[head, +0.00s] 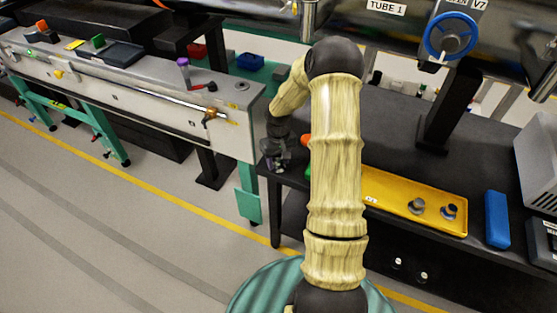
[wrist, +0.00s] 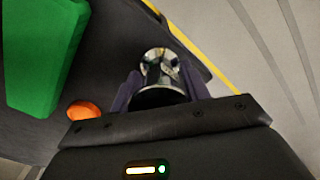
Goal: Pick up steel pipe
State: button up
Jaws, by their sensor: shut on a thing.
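A shiny steel pipe (wrist: 160,64) stands between the two dark purple fingers of my gripper (wrist: 160,78) in the wrist view, seen nearly end-on. The fingers are shut on it, one on each side. In the head view my gripper (head: 276,157) is at the left end of the dark table, near its corner. The pipe is too small and dark there to make out clearly. I cannot tell whether the pipe touches the table.
A green block (wrist: 45,55) and an orange object (wrist: 84,110) lie beside my gripper. A yellow tray (head: 395,192) with metal pieces and a blue box (head: 497,218) are further right. A grey bench (head: 140,95) stands left, across a gap. A pipe with a blue handwheel (head: 450,36) is behind.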

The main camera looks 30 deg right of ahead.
notch_tip(320, 180, up, 10)
jog(key=shift+p, duration=0.3)
jog(key=shift+a, duration=0.1)
dwell(1.2)
jog(key=s+a+f, duration=0.1)
jog(key=a+f, duration=0.3)
jog(key=a, duration=0.3)
jog(key=s+a+f, duration=0.1)
jog(key=a+f, duration=0.3)
jog(key=a, duration=0.4)
jog(key=shift+a, duration=0.15)
